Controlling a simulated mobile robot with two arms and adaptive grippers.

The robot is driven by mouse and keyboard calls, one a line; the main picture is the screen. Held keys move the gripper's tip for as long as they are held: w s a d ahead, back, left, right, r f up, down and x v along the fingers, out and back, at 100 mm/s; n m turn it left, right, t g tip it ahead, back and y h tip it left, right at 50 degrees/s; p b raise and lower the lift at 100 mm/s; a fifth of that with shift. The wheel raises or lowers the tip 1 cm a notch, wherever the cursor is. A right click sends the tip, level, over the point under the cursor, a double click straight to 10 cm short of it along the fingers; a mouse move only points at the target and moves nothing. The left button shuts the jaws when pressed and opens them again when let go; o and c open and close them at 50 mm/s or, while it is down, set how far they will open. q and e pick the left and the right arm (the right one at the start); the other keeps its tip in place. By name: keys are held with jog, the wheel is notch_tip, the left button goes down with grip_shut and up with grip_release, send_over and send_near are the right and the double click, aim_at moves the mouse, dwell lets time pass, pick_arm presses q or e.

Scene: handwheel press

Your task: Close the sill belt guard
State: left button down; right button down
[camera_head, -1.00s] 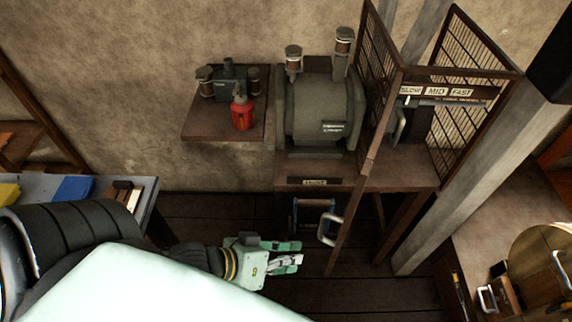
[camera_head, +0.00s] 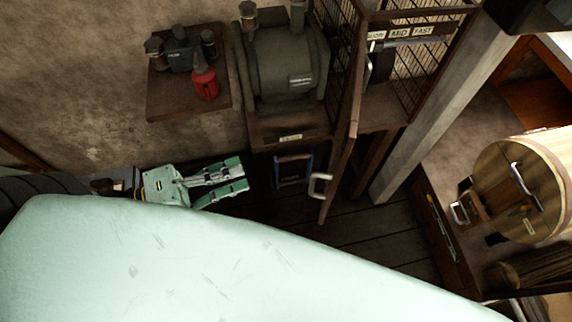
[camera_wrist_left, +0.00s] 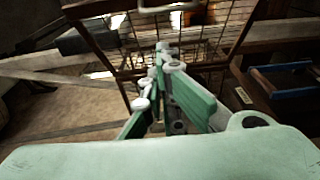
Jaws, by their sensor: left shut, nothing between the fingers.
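The belt guard is a brown-framed mesh door (camera_head: 340,165), standing swung out and seen nearly edge-on in the head view. Its pale handle (camera_head: 319,186) is near the lower end. In the left wrist view the guard's mesh (camera_wrist_left: 208,38) stands ahead beyond the fingers, with the handle (camera_wrist_left: 168,8) at the top edge. My left gripper (camera_head: 243,174) is shut and empty, to the left of the handle and apart from it in the head view. Its fingers also show in the wrist view (camera_wrist_left: 165,60). My right gripper is out of view.
A grey motor housing (camera_head: 283,65) sits on the bench beside the guard. A shelf (camera_head: 165,108) with a red bottle (camera_head: 204,83) is at left. A slanted post (camera_head: 430,120) and a round wooden lid (camera_head: 520,190) are at right. A blue-framed item (camera_head: 293,170) is under the bench.

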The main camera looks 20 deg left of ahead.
pick_arm(q)
jog(key=w+d, duration=0.5)
jog(key=d, duration=0.5)
jog(key=shift+w, duration=0.2)
dwell(0.3)
